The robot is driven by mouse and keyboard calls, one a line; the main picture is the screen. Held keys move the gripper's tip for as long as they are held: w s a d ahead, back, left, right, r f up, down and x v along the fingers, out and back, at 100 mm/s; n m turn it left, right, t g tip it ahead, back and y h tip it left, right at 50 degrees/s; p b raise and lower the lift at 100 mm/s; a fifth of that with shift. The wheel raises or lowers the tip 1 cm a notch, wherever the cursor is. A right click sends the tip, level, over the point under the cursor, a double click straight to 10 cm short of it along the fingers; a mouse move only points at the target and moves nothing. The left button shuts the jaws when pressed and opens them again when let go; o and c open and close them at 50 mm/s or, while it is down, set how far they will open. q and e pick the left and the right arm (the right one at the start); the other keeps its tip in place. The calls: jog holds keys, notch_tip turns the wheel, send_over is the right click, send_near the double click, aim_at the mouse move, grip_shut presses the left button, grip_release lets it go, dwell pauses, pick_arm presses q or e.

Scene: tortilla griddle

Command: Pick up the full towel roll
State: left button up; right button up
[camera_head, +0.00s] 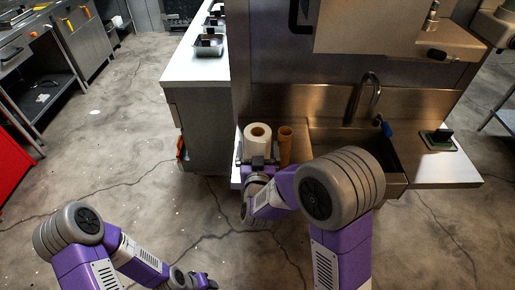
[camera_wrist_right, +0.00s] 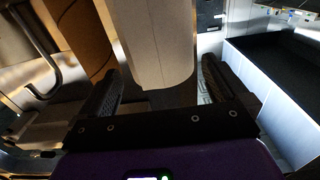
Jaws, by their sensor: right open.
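The full towel roll (camera_head: 257,134) is white and stands upright on the counter left of the sink. It also shows in the right wrist view (camera_wrist_right: 152,45), large and pale, between the two fingers. My right gripper (camera_head: 258,161) is open at the near side of the roll. In its wrist view the black fingers (camera_wrist_right: 161,85) stand apart, one to each side of the roll, with a gap visible at least on the right. The roll's lower part is hidden by the gripper in the head view. My left gripper (camera_head: 203,281) is low at the bottom edge, away from the counter.
A brown cardboard tube (camera_head: 286,146) stands close to the roll's right, and also shows in the wrist view (camera_wrist_right: 80,35). The sink's faucet (camera_head: 366,92) is farther right. A white-topped counter (camera_head: 195,68) extends behind left.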

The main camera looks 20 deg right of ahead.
jog(key=x, duration=0.3)
jog(key=shift+w, duration=0.15)
jog(key=shift+c, duration=0.3)
jog(key=c, duration=1.3)
jog(key=shift+o, duration=0.2)
jog(key=shift+r, duration=0.1)
